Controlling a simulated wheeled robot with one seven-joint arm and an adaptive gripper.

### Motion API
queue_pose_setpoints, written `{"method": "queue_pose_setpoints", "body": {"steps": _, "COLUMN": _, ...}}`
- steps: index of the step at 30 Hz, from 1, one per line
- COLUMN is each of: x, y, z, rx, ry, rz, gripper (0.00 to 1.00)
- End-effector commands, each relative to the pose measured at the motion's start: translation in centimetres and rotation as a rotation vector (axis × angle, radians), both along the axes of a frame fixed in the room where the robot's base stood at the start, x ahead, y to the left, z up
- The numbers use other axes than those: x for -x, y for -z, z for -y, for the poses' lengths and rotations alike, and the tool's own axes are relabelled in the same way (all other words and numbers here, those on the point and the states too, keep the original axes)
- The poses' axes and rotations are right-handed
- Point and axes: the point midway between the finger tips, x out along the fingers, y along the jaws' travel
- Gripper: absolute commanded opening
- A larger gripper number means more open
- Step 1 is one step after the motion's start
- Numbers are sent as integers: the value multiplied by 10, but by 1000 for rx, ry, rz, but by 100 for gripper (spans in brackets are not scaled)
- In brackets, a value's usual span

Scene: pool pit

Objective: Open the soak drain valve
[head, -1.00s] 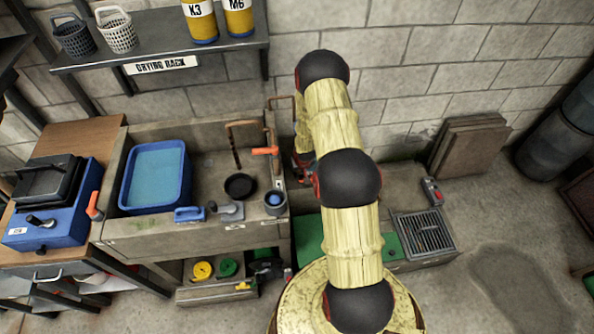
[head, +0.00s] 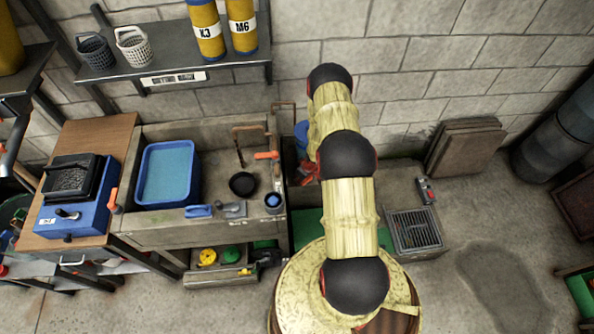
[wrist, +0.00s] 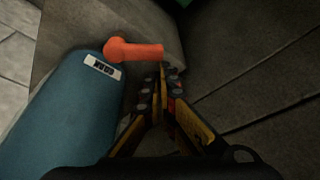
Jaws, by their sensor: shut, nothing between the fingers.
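In the wrist view an orange lever handle (wrist: 135,50) sticks out sideways, its round end at left and its free end at right. Below and left of it is a blue rounded body (wrist: 75,120) with a white label (wrist: 103,66) that seems to read SOAK. My gripper (wrist: 162,78) is shut and empty. Its fingertips are just below the handle's free end; I cannot tell whether they touch it. In the head view my arm hides the gripper and most of this spot; a bit of blue (head: 301,135) shows beside the arm.
A grate (head: 414,230) lies to the right. Concrete surfaces flank the gripper closely.

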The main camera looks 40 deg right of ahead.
Motion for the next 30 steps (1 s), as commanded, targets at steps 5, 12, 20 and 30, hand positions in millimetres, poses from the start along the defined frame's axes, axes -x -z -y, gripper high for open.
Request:
{"method": "queue_pose_setpoints", "body": {"steps": 5, "x": 11, "y": -3, "z": -2, "rx": -1, "ry": -165, "rz": -3, "gripper": 0}}
{"method": "queue_pose_setpoints", "body": {"steps": 12, "x": 23, "y": -1, "z": -3, "rx": -1, "ry": -367, "rz": -1, "gripper": 0}}
{"method": "queue_pose_setpoints", "body": {"steps": 20, "x": 33, "y": 0, "z": -2, "rx": 0, "ry": -466, "rz": -2, "gripper": 0}}
{"method": "queue_pose_setpoints", "body": {"steps": 30, "x": 37, "y": 1, "z": -1, "rx": 0, "ry": -465, "rz": -1, "gripper": 0}}
